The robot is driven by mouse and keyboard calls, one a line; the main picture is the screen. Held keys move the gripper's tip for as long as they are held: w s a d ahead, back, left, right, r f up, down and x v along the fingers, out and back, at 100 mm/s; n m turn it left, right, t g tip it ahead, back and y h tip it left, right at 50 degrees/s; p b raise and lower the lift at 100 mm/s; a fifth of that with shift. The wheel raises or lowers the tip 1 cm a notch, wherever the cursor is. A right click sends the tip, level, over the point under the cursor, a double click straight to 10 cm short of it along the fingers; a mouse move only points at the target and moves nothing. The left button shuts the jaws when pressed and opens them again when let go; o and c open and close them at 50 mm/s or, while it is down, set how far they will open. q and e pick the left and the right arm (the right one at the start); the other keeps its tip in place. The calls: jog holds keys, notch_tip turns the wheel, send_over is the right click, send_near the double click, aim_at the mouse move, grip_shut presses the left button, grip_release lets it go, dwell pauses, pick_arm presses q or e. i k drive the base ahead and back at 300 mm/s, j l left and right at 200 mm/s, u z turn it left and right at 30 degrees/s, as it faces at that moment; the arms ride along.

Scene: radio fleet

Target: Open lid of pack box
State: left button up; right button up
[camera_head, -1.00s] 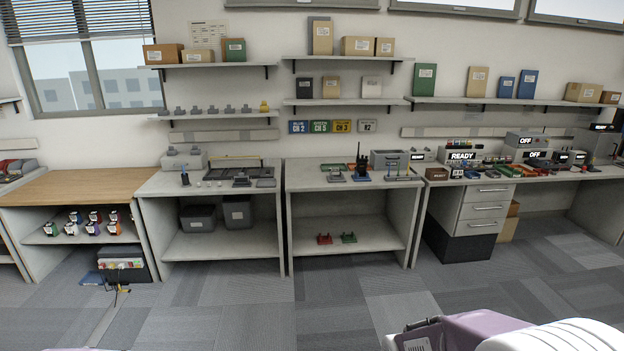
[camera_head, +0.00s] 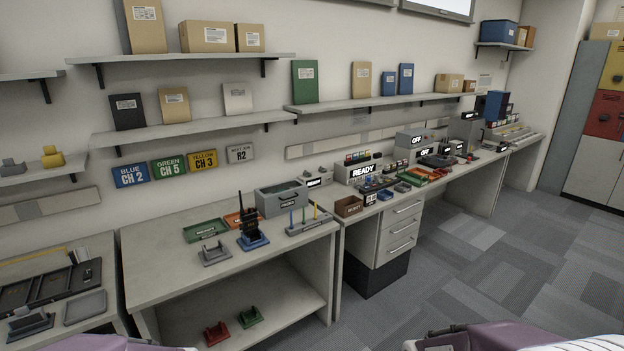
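No box in the camera_head view is readable as the pack box, so I cannot tell which one it is. A grey box (camera_head: 282,203) with a small label stands at the back of the middle workbench (camera_head: 165,285); its top seems open. Several cardboard boxes, such as a wide one (camera_head: 207,37), stand on the wall shelves. Neither gripper shows; only purple and white parts of my arms show at the bottom edge.
A black radio (camera_head: 249,227) stands in a blue holder near the grey box. A green tray (camera_head: 206,230) lies to its left. A drawer unit (camera_head: 390,235) stands under the right bench. Grey carpet floor (camera_head: 480,280) is clear at right. Tall cabinets (camera_head: 600,120) stand far right.

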aim_at(274, 203)
jog(key=i+l+z, duration=0.1)
jog(key=i, duration=0.4)
jog(key=i+l, duration=0.2)
jog(key=i, duration=0.3)
jog(key=i+l+z, duration=0.15)
jog(key=i, duration=0.35)
jog(key=i+l+u, duration=0.2)
jog(key=u, duration=0.15)
jog(key=i+l+u, duration=0.55)
jog(key=l+u, duration=0.15)
jog(key=i+l+u, duration=0.15)
jog(key=l+u, duration=0.2)
jog(key=i+l+u, duration=0.1)
jog(key=l+u, duration=0.25)
jog(key=l, duration=0.15)
jog(key=i+j+u, duration=0.1)
jog(key=i+j, duration=0.2)
